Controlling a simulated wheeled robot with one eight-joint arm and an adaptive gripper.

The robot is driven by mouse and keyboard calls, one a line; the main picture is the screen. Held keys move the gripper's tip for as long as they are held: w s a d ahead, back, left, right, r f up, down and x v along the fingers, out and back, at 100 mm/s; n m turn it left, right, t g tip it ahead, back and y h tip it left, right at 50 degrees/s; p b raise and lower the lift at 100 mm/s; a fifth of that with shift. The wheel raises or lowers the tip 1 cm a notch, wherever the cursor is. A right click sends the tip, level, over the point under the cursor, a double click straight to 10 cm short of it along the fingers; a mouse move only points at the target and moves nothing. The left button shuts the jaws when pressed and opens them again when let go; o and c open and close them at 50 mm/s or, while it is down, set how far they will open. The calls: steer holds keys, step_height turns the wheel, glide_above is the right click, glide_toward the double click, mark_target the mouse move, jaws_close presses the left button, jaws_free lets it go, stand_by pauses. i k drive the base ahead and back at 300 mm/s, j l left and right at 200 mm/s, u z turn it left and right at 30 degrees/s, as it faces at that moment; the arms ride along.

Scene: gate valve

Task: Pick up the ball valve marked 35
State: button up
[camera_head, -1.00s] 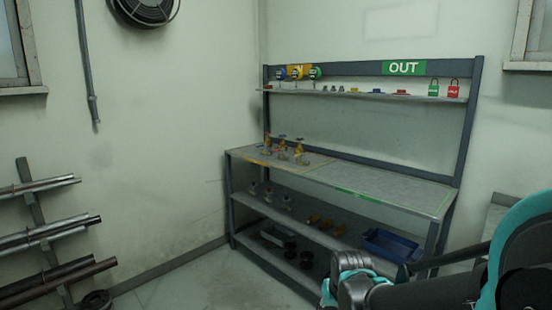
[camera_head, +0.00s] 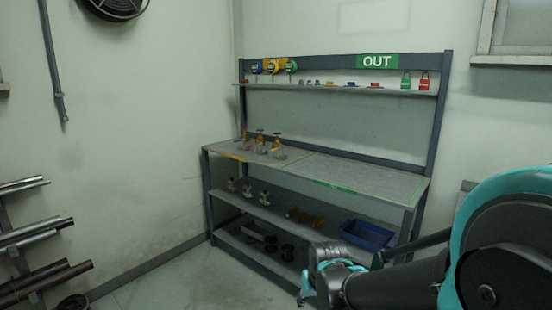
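Several small brass-coloured valves (camera_head: 260,143) stand upright in a group on the left part of the workbench top (camera_head: 350,172). Several more valves with pale bodies (camera_head: 248,190) stand on the middle shelf below. All are too small for me to read any number, so I cannot tell which is marked 35. My gripper (camera_head: 308,296) is low in the view, in front of the bench's lower right part and well apart from the valves. Its fingertips are at the bottom edge and unclear, so I cannot see whether it is open.
A blue bin (camera_head: 368,235) sits on the middle shelf at the right. Round gauges (camera_head: 274,67), small parts and padlocks (camera_head: 424,81) line the upper shelf. Pipes (camera_head: 36,232) rack at the left wall.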

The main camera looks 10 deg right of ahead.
mark_target(279, 155)
steer(key=i+j, duration=0.2)
steer(key=i, duration=0.2)
steer(key=i+j, duration=0.15)
steer(key=i, duration=0.25)
steer(key=i+j, duration=0.2)
steer(key=i, duration=0.15)
